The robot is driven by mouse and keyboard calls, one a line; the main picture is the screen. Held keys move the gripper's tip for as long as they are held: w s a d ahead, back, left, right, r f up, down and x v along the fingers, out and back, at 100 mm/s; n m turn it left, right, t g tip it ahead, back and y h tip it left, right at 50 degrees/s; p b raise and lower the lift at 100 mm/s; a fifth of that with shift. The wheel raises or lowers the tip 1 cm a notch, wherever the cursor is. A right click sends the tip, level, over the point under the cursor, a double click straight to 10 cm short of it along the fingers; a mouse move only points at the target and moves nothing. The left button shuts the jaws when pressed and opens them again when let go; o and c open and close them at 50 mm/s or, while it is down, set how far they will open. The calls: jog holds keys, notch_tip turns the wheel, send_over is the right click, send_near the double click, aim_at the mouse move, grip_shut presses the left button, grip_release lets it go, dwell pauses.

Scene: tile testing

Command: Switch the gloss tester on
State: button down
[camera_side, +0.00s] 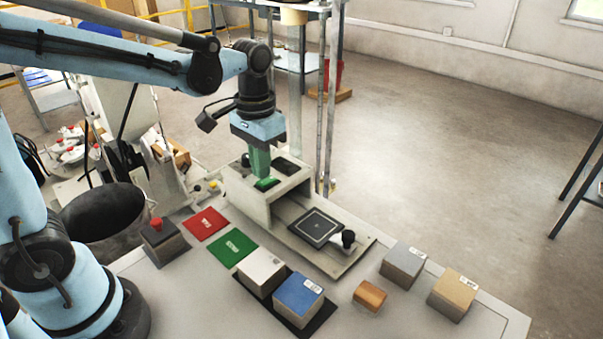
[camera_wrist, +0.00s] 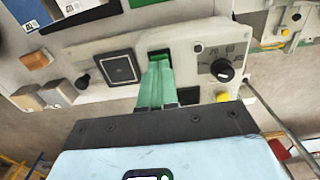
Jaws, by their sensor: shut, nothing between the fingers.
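The gloss tester (camera_side: 245,187) is a pale bridge-shaped housing at the centre of the side view, with a flat base plate running out to the right. A green switch (camera_side: 267,184) sits on its top; it also shows in the wrist view (camera_wrist: 159,55). My gripper (camera_side: 262,178) has green fingers, shut and empty, pointing down at the switch. In the wrist view the fingertips (camera_wrist: 158,66) are right at the switch's near edge and hide part of it. I cannot tell whether they touch it, or whether it is pressed.
A dark square plate (camera_side: 315,227) and a black knob (camera_side: 348,239) are on the base plate. Red (camera_side: 205,223) and green (camera_side: 232,247) mats, white (camera_side: 262,270) and blue (camera_side: 298,297) blocks lie in front.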

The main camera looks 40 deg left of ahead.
jog(key=shift+f, duration=0.8)
dwell(0.4)
jog(key=shift+r, duration=3.5)
jog(key=s+t, duration=0.1)
jog(key=t, duration=0.6)
send_near(262, 182)
jog(key=shift+s+a+f, duration=0.15)
jog(key=shift+f, duration=0.4)
jog(key=shift+s+a+f, duration=0.15)
jog(key=shift+f, duration=0.45)
